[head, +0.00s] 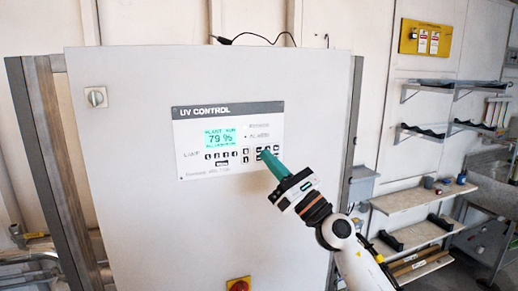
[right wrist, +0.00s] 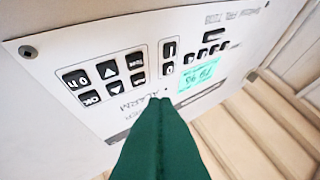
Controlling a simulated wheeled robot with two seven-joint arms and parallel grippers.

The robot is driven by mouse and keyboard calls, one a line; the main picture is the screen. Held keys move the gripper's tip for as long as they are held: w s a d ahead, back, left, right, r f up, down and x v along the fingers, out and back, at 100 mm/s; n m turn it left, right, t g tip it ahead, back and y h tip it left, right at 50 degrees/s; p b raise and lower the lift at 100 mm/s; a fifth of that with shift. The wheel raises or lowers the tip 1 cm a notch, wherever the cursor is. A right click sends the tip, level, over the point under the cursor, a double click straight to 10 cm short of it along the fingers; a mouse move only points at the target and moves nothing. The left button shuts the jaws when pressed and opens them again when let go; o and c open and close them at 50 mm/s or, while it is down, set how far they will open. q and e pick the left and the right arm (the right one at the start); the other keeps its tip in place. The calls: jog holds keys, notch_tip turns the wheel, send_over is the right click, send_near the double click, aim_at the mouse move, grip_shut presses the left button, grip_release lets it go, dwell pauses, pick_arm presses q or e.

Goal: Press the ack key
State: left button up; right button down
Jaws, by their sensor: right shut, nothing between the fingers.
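The UV control panel (head: 228,168) is a pale plate with a dark title strip and a green display (head: 220,139) reading 79 %. Small black keys sit below and right of the display. My right gripper (head: 266,155) is shut and empty; its green fingertips cover part of the right key group. In the right wrist view, the fingertips (right wrist: 160,101) are beside that group, near the alarm lettering. An up-arrow key (right wrist: 107,69), a down-arrow key (right wrist: 115,87) and a corner key (right wrist: 89,98) show there upside down. I cannot tell which is ack, or whether the tips touch the panel.
The panel is on a large grey cabinet door (head: 130,210). A rotary latch (head: 96,97) is at its upper left and a red-and-yellow switch (head: 239,285) at its bottom. Shelves (head: 420,200) stand at the right. The door is otherwise mostly bare.

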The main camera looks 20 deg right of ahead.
jog(key=s+p, duration=0.1)
jog(key=s, duration=0.3)
jog(key=shift+d, duration=0.1)
dwell(0.7)
